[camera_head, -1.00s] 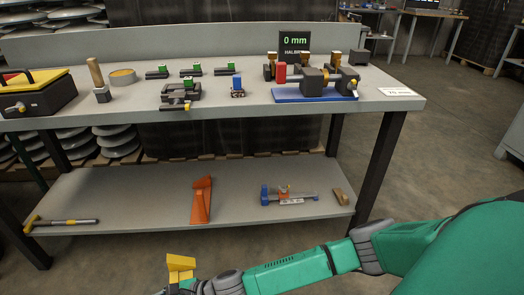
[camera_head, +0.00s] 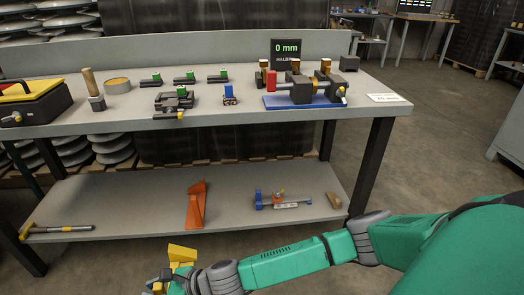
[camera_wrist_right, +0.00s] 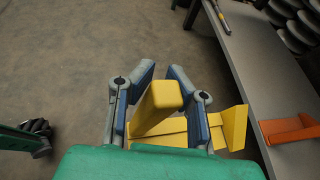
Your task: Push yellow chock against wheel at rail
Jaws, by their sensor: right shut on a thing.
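The yellow chock (camera_head: 182,253) shows at the bottom of the head view, in front of the bench and over the floor. In the right wrist view the chock (camera_wrist_right: 158,104) has an upright block between the fingers and a flat part reaching right to a raised end. My right gripper (camera_wrist_right: 160,76) is shut on that block, with a blue-padded finger on each side. In the head view the right gripper (camera_head: 164,282) is partly cut off by the bottom edge. No wheel or rail is recognisable in either view. My left gripper is not recognisable in either view.
A grey bench (camera_head: 235,116) stands ahead with tools and fixtures on top. Its lower shelf (camera_head: 120,205) holds an orange wedge (camera_head: 196,205), a blue-orange clamp (camera_head: 280,200) and a hammer (camera_head: 60,229). A dark bench leg (camera_head: 372,165) stands at the right. Floor beside it is clear.

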